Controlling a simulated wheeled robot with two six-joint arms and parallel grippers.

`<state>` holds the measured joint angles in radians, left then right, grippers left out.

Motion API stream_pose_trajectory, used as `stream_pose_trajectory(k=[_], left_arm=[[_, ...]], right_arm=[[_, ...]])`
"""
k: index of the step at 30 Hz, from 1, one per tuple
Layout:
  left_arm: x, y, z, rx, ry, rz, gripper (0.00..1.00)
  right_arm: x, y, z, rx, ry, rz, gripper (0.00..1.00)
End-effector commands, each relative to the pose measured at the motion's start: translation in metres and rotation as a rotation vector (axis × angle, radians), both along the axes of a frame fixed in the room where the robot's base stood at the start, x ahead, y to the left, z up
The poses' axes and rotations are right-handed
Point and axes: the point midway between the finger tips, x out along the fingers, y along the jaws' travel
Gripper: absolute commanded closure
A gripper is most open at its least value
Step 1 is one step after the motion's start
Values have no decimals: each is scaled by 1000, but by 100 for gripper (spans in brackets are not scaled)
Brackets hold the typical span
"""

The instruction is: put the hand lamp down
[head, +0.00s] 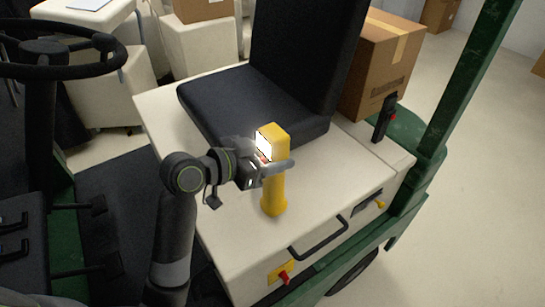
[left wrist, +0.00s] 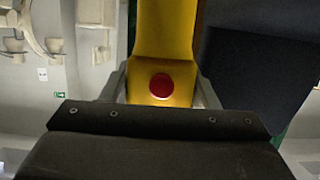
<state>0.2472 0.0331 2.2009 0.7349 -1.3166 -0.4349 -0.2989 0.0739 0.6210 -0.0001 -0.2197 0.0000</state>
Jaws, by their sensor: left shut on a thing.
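The yellow hand lamp (head: 273,190) is upright in the head view, with its lit head facing left. Its base is over the cream seat box (head: 225,249) of the cart; I cannot tell whether it touches the surface. My left gripper (head: 277,168) is shut on the lamp just below its head. In the left wrist view the yellow lamp body (left wrist: 165,35) with a red button (left wrist: 161,86) sits between the fingers. My right gripper is not in view.
The black seat (head: 250,105) stands right behind the lamp. A black handle (head: 320,241) and a red knob (head: 284,278) are on the box's front. A cardboard box (head: 375,75) is behind the seat. The steering wheel (head: 60,48) is at left. Bare cream surface surrounds the lamp's base.

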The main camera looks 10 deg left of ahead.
Motion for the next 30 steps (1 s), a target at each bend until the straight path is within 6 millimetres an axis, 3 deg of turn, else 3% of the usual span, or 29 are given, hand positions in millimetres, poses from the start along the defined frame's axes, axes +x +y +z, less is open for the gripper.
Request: stream_pose_trajectory(k=[4, 14, 15, 20, 30], left_arm=[[0, 0, -10, -3, -3, 0, 100], [0, 0, -14, -2, -5, 0, 100], [0, 0, -15, -1, -2, 1, 44], [0, 0, -14, 0, -2, 1, 24], [0, 0, -12, -1, -2, 1, 24]], right_arm=[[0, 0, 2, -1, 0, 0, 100], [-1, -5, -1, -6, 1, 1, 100], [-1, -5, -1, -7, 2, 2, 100], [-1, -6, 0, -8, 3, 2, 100], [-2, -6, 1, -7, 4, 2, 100]])
